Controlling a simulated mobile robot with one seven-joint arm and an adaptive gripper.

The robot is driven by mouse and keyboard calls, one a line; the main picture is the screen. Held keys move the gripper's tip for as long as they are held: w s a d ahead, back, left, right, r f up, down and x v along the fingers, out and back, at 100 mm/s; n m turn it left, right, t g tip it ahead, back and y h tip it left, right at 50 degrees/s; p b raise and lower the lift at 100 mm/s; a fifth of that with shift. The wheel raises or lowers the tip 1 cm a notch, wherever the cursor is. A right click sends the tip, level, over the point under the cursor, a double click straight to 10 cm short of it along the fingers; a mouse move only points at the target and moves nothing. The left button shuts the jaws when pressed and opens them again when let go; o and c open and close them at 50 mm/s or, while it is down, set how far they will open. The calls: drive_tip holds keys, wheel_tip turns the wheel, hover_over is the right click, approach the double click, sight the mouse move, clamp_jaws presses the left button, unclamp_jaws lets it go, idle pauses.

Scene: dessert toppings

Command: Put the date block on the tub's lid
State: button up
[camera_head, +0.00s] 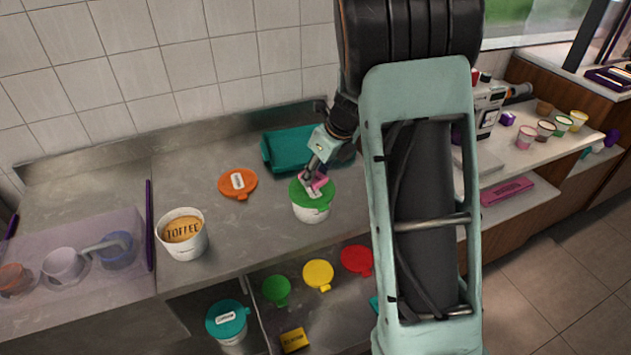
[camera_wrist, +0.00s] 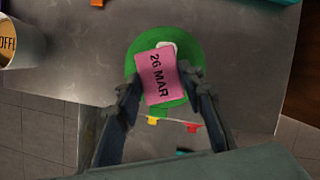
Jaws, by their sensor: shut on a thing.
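The date block is pink with "26 MAR" printed on its top (camera_wrist: 157,77). My gripper (camera_head: 315,181) is shut on it, with a finger on either side in the wrist view (camera_wrist: 158,85). The tub (camera_head: 312,211) is white and stands upright on the counter with a green lid (camera_head: 325,200). The block is over the lid; the lid's green rim shows around it in the wrist view (camera_wrist: 190,45). A white patch on the lid shows beside the block's far edge. I cannot tell whether the block touches the lid.
An orange lid with a white label (camera_head: 238,183) and a teal tray (camera_head: 288,148) lie behind the tub. A "TOFFEE" tub (camera_head: 183,236) stands to the left. Green (camera_head: 276,290), yellow (camera_head: 318,274) and red (camera_head: 357,260) lids show below the counter's front edge.

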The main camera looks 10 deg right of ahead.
sight(318, 178)
drive_tip(key=shift+w+f, duration=0.2)
drive_tip(key=shift+f, duration=1.55)
drive_tip(key=shift+f, duration=0.1)
drive_tip(key=o, duration=1.1)
drive_tip(key=shift+r, duration=0.25)
drive_tip(key=v, duration=1.1)
drive_tip(key=shift+s+r, duration=0.15)
drive_tip(key=shift+r, duration=0.25)
